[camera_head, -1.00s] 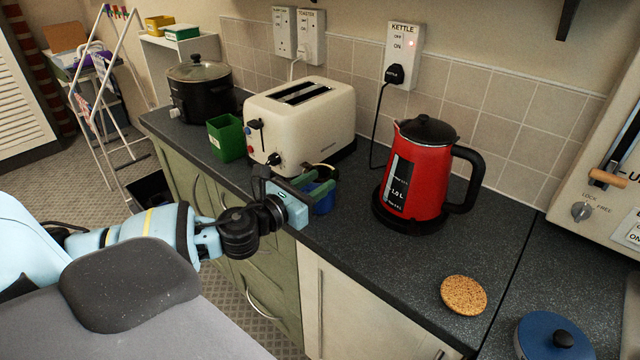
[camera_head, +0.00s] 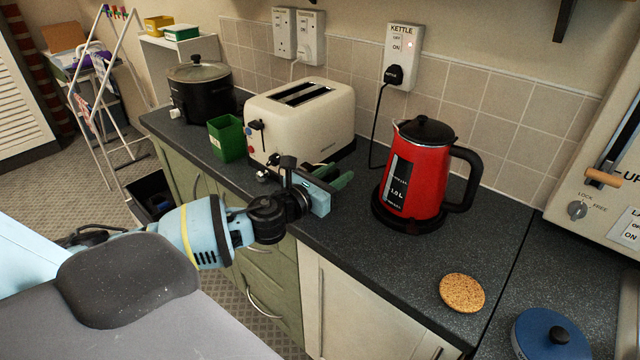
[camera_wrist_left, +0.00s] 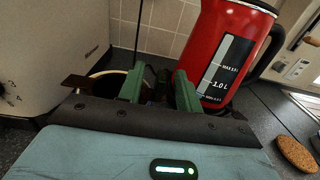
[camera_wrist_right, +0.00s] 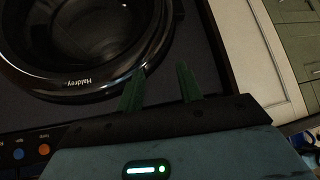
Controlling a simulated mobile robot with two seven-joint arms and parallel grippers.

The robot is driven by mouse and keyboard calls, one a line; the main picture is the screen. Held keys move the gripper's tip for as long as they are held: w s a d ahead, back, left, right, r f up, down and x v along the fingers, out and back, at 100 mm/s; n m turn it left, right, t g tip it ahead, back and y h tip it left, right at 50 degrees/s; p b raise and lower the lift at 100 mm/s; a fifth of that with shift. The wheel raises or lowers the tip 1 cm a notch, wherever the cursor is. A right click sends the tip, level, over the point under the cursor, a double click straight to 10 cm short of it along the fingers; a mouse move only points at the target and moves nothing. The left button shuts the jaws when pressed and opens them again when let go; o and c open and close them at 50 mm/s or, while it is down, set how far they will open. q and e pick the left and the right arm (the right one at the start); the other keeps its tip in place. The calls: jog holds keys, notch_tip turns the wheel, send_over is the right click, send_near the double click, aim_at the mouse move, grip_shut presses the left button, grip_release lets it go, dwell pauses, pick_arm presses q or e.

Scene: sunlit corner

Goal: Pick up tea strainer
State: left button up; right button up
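I cannot clearly make out a tea strainer. My left gripper (camera_head: 332,176) is over the counter between toaster and kettle, its green fingers apart. In the left wrist view, a mug-like vessel with a pale rim (camera_wrist_left: 88,84) stands behind the left finger, mostly hidden by the gripper. Small dark shapes show between and behind the fingers (camera_wrist_left: 159,88); I cannot tell what they are or whether they touch. My right gripper (camera_wrist_right: 160,84) is open and empty in front of a dark appliance with a round door; it is outside the head view.
The cream toaster (camera_head: 300,118) is close left of my left gripper, and the red kettle (camera_head: 416,172) is close right. A green pot (camera_head: 227,138) and black slow cooker (camera_head: 201,92) stand further left. A cork mat (camera_head: 462,293) and blue lid (camera_head: 550,337) lie front right.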

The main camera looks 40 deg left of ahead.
pick_arm(q)
grip_shut()
jog(key=shift+r, duration=0.1)
